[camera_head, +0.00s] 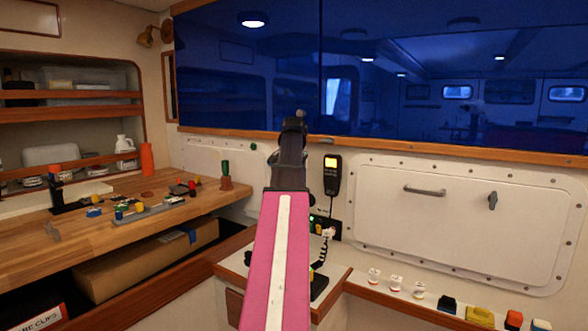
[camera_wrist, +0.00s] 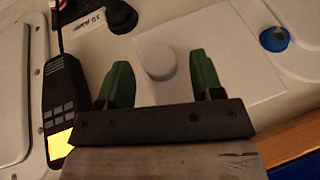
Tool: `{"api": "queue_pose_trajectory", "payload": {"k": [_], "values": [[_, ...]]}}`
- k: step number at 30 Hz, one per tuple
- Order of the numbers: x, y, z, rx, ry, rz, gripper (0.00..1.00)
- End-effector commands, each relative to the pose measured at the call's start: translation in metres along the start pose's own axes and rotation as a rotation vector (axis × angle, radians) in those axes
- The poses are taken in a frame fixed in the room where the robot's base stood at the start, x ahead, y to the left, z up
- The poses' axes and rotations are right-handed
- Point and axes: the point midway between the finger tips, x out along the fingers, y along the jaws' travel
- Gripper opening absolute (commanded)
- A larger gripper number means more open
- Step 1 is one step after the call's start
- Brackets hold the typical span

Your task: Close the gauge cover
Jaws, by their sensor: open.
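In the wrist view, a pale flat panel (camera_wrist: 238,78) lies against the white wall beyond my fingers, with a white round raised piece (camera_wrist: 155,60) at its left side. I cannot tell for sure which of these is the gauge cover, or how far it stands open. My gripper (camera_wrist: 160,82) has its two green fingers spread apart with nothing between them; the round piece shows in the gap, and I cannot tell whether they touch. In the head view my pink arm and dark wrist (camera_head: 290,150) hide this part of the wall.
A handheld radio (camera_head: 332,174) with a lit screen hangs just right of my wrist; it also shows in the wrist view (camera_wrist: 63,95). A blue round fitting (camera_wrist: 274,39) is on the wall. A wooden bench (camera_head: 150,230) with small items is left. A white hatch (camera_head: 450,230) is right.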

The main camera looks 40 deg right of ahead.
Motion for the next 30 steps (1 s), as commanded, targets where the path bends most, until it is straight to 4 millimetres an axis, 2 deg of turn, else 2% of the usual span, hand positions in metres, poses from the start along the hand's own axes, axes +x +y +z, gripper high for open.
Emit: {"api": "queue_pose_trajectory", "payload": {"k": [9,15,21,30], "values": [[-0.054,0.0,0.0,0.0,0.002,-0.001,0.61],[-0.082,0.0,0.0,0.0,0.001,-0.001,0.61],[-0.095,0.0,0.0,0.0,0.001,0.0,0.61],[-0.097,0.0,0.0,0.0,0.0,0.0,0.61]]}}
